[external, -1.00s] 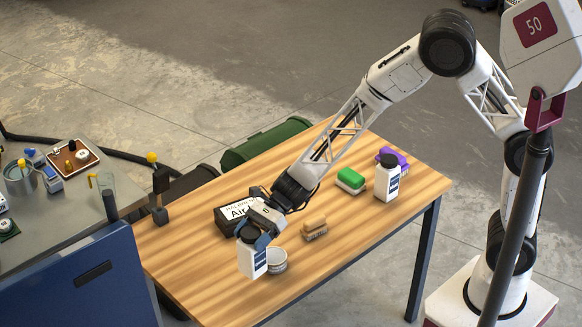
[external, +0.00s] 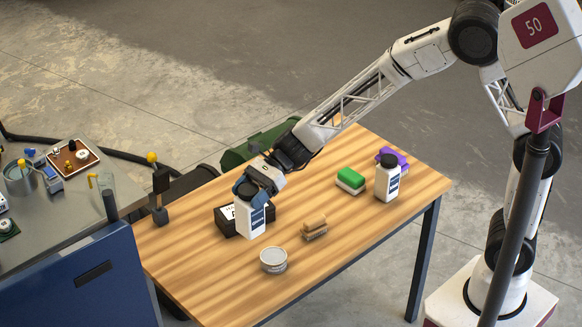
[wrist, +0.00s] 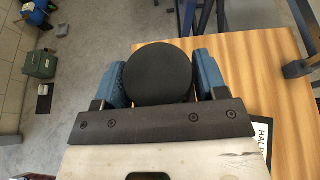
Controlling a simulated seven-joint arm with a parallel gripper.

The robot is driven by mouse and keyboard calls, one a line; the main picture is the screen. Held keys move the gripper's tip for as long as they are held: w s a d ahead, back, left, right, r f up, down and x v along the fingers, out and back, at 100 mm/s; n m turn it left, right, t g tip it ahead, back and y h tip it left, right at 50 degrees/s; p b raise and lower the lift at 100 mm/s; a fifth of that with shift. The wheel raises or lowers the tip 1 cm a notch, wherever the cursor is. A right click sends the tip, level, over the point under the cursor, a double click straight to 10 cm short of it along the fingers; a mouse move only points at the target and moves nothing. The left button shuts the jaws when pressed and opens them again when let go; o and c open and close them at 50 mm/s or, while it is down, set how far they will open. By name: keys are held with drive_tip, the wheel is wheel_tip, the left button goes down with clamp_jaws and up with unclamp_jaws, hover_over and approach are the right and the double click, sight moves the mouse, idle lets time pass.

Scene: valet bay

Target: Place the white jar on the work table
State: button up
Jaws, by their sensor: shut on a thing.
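A white jar with a black lid and a dark blue label (external: 250,219) is held upright in my gripper (external: 249,189). The gripper is shut around the black lid. In the wrist view the round black lid (wrist: 160,73) sits between the two blue finger pads and hides the jar's body. The jar is over the left part of the wooden work table (external: 190,250), in front of a black box; I cannot tell whether its base touches the wood. A second, similar white jar with a black lid (external: 387,180) stands at the table's right end.
The black box (external: 225,221) is close behind the held jar. A grey tin (external: 273,261), a brown brush (external: 314,228), a green-and-white sponge (external: 350,180) and a purple item (external: 397,157) are on the table. Its left front is clear. A blue cabinet (external: 80,275) stands left.

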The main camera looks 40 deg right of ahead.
drive_tip(key=w+d+m+t, duration=0.2)
drive_tip(key=w+d+t, duration=0.1)
drive_tip(key=w+d, duration=1)
drive_tip(key=w+d+m+t, duration=0.25)
drive_tip(key=w+d, duration=0.55)
drive_tip(key=d, duration=0.8)
drive_tip(key=w+d+m+t+h, duration=0.2)
drive_tip(key=w+d, duration=0.1)
drive_tip(key=d, duration=1.5)
drive_tip(key=w+d+m+t+h, duration=0.2)
drive_tip(key=d+m+t, duration=0.1)
drive_tip(key=d, duration=1.5)
drive_tip(key=shift+g, duration=0.25)
drive_tip(key=f, duration=0.5)
drive_tip(key=shift+w+d, duration=0.15)
drive_tip(key=shift+d, duration=0.2)
wheel_tip(320, 180, down, 6)
drive_tip(key=shift+f, duration=0.15)
